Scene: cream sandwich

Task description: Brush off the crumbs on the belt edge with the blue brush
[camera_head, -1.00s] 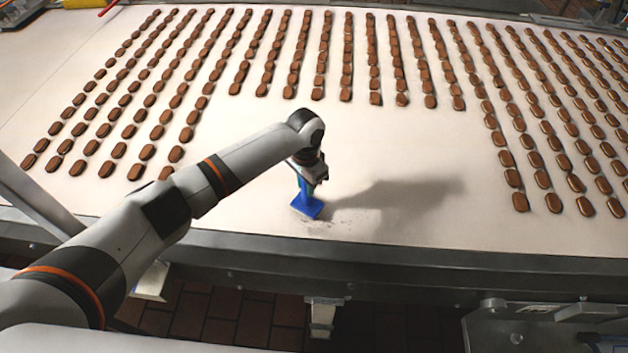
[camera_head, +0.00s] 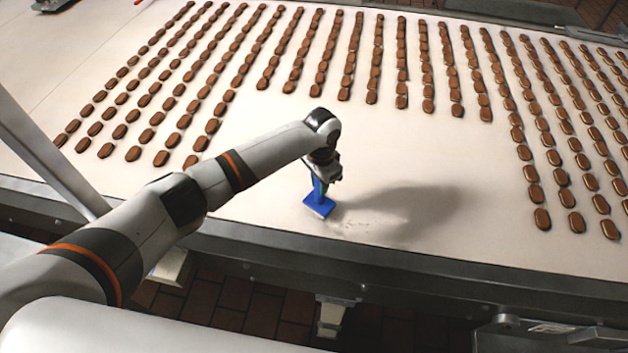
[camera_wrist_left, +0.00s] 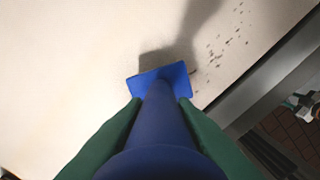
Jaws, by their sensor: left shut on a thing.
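My left gripper (camera_head: 321,178) is shut on the handle of the blue brush (camera_head: 319,206). The brush is held roughly upright, with its flat blue head at the belt surface near the front edge. In the left wrist view the brush head (camera_wrist_left: 160,80) points away between the green fingers. Dark crumbs (camera_wrist_left: 222,45) lie scattered on the belt just right of the head. In the head view the crumbs (camera_head: 352,225) show faintly right of the brush, close to the belt edge. I cannot tell whether the bristles touch the belt. My right gripper is not in view.
The pale belt (camera_head: 270,190) carries many rows of brown sandwich pieces (camera_head: 345,85) at the back and right. A grey metal rail (camera_head: 420,270) runs along the front, with a brick floor (camera_head: 240,305) below.

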